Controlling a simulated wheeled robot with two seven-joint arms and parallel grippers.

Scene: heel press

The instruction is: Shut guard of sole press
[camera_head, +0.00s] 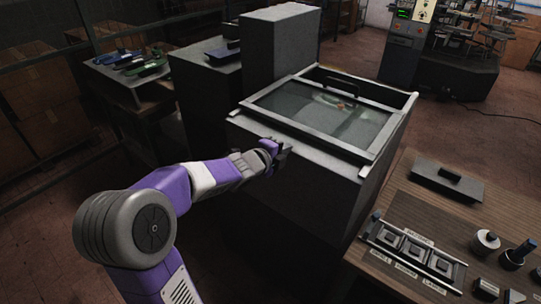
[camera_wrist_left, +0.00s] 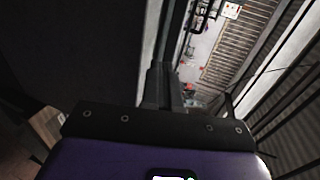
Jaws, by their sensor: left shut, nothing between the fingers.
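The sole press (camera_head: 300,185) is a dark grey box in the middle of the head view. Its guard (camera_head: 305,136), a clear pane in a pale metal frame, lies across the top. A dark strip of the interior shows between the frame and the box's far right rim. A dark bar handle (camera_head: 341,87) shows near the far side. Through the pane I see a small orange and pale thing, blurred. My left gripper (camera_head: 279,150) is shut and empty, close to the press's front upper edge; contact is unclear. Its fingers (camera_wrist_left: 161,88) also show in the left wrist view.
A wooden table (camera_head: 395,215) at the right carries a button panel (camera_head: 412,250), a dark lidded block (camera_head: 447,180) and several small parts. Grey cabinets (camera_head: 283,45) stand behind the press. Floor shows at the lower left.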

